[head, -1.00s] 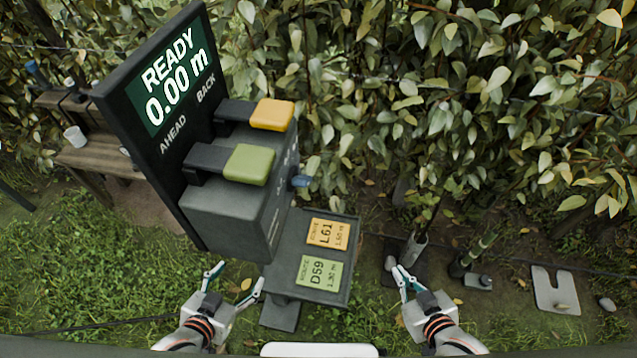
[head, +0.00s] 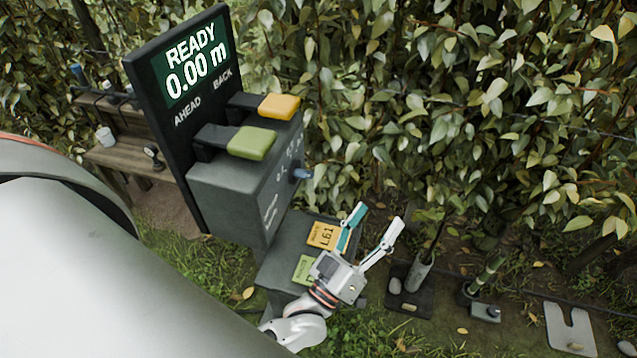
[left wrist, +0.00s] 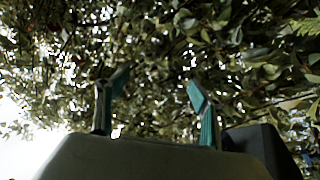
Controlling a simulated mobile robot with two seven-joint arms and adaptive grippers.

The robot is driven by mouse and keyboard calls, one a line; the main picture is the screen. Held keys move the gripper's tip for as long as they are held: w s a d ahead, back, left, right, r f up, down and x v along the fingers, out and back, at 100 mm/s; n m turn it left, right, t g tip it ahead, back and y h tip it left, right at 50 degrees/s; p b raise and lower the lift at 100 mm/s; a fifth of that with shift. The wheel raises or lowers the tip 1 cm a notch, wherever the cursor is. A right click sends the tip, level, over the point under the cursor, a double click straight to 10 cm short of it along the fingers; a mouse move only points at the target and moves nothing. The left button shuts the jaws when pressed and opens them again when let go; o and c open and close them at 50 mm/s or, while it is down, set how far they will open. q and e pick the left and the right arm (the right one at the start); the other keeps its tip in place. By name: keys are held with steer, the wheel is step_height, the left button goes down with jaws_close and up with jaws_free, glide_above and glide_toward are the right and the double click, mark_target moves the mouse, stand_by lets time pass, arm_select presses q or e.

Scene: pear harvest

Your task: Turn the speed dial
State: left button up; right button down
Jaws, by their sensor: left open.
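The console (head: 232,196) is a grey box with a dark upright display panel (head: 160,125) reading "READY 0.00 m". A small blue knob (head: 301,174), which looks like the speed dial, sticks out of its right side face; small markings there are too small to read. My left gripper (head: 376,221) is open and empty, below and to the right of the knob and apart from it, over the card shelf. In the left wrist view its two fingers (left wrist: 157,90) are spread against foliage. A dark block at the lower right (left wrist: 262,152) may be the console. My right gripper is out of view.
A green lever (head: 252,143) and a yellow lever (head: 279,107) stick out above the knob. An orange card (head: 323,235) marked L61 and a partly hidden green card (head: 304,270) lie on the shelf. Dense foliage (head: 480,110) stands close behind. A wooden bench (head: 122,157) is at left.

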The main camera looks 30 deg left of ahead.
arm_select(q)
step_height(320, 180, up, 4)
steer(key=a+n+t+y+b, duration=0.1)
steer(key=a+n+t+y, duration=0.15)
steer(key=n+y, duration=0.35)
steer(key=n+g+y+b, duration=0.3)
steer(key=n+g+y, duration=1.5)
steer(key=n, duration=1.1)
glide_toward(305, 176)
steer(key=w+a+f+t+y, duration=0.2)
steer(key=w+a+f, duration=0.1)
steer(key=a, duration=0.2)
steer(key=p+x, duration=0.1)
steer(key=x, duration=0.4)
steer(key=shift+w+a+r, duration=0.1)
steer(key=shift+a+r, duration=0.05)
steer(key=shift+r, duration=0.1)
steer(key=shift+w+a+r+p, duration=0.1)
steer(key=shift+a+r+p, duration=0.05)
steer(key=shift+a+p, duration=0.2)
steer(key=shift+w+a, duration=0.1)
steer(key=shift+a, duration=0.15)
steer(key=c, duration=1.1)
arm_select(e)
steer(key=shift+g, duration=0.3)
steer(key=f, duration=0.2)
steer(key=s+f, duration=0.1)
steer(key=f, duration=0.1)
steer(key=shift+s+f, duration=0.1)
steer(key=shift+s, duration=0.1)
